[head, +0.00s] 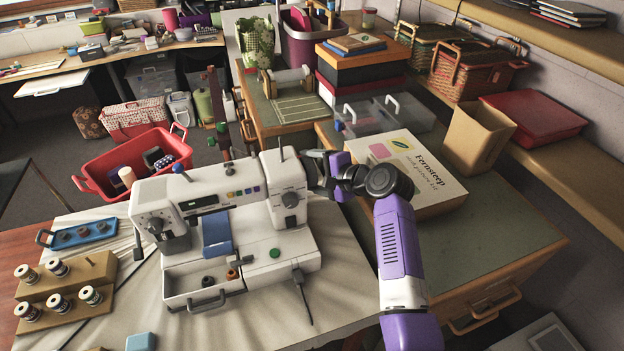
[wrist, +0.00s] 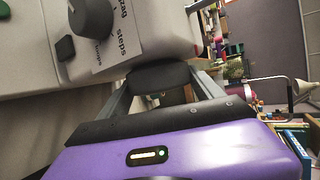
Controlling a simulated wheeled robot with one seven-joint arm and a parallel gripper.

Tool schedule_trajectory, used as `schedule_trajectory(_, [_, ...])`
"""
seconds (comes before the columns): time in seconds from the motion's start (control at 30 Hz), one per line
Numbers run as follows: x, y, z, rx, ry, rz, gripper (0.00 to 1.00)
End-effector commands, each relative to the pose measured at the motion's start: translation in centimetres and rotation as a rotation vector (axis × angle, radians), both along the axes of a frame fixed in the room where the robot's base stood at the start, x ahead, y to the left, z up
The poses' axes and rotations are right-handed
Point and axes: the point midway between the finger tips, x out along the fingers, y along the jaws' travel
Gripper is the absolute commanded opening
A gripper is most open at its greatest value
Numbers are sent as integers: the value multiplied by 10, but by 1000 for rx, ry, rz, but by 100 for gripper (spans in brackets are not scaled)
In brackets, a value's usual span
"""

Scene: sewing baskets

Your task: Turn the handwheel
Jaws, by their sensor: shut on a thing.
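The white sewing machine (head: 222,207) stands on the pale cloth-covered table, its dial end to the right. My gripper (head: 318,167) reaches in from the right and is against the machine's right end. In the wrist view the dark handwheel (wrist: 160,78) sits between the two grey fingers of my gripper (wrist: 163,92), which are shut on it. Part of the handwheel is hidden by the gripper body, and in the head view the gripper covers most of it. The grey stitch dial (wrist: 90,18) is on the machine's face nearby.
A white cardboard box (head: 405,170) lies on the green-topped cabinet behind my arm. A wooden spool rack (head: 68,290) and blue tray (head: 78,235) stand left of the machine. A power cord (head: 303,288) hangs at its front right.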

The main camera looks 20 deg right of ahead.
Motion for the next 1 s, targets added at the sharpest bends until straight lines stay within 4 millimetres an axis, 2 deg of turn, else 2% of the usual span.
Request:
schedule_trajectory(0.03, [-2, -1, -11, -2, -33, 0, 35])
schedule_trajectory(0.5, [-1, -1, -12, -2, -322, -1, 35])
schedule_trajectory(1.0, [-1, -1, -7, -1, -493, -1, 35])
